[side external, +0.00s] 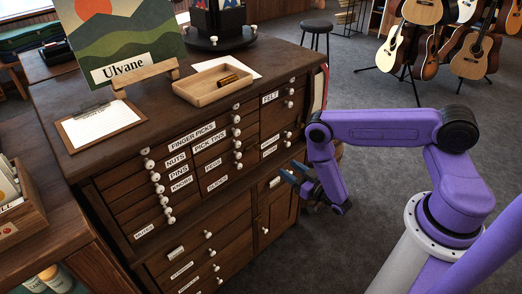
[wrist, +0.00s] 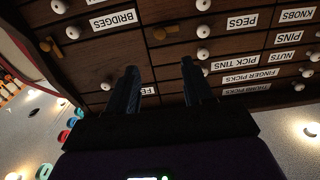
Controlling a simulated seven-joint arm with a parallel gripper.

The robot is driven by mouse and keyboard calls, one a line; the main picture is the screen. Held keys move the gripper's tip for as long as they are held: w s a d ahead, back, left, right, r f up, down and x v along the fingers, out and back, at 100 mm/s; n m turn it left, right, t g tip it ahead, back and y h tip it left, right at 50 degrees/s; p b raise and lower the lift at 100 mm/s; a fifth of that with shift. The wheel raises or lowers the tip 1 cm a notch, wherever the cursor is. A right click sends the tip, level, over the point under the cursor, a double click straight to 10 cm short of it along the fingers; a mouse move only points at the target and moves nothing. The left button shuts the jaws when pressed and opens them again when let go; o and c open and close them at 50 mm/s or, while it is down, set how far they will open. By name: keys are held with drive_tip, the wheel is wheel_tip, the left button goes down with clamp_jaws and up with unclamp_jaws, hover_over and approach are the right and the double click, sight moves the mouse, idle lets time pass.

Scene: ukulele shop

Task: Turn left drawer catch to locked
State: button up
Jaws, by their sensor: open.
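The dark wooden drawer cabinet (side external: 152,108) has several labelled drawers with white round knobs. In the wrist view, which looks upside down, two small tan wooden catches show on the drawer fronts. One catch (wrist: 160,33) is near the middle, above my fingertips; the other catch (wrist: 45,46) is at the picture's left. I cannot tell which position either is in. My gripper (side external: 288,168) is at the cabinet's right front, fingers towards the drawers. In the wrist view my gripper (wrist: 159,65) is open, with nothing between its two dark fingers.
A wooden tray (side external: 213,84), a clipboard (side external: 100,125) and an Ulvane sign (side external: 121,68) are on the cabinet top. White knobs (wrist: 203,54) stand out from the drawers near my fingers. A stool (side external: 317,26) and guitars (side external: 470,55) are behind.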

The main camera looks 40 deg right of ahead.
sight(259, 148)
drive_tip(key=w, duration=1.4)
drive_tip(key=shift+w, duration=0.3)
clamp_jaws()
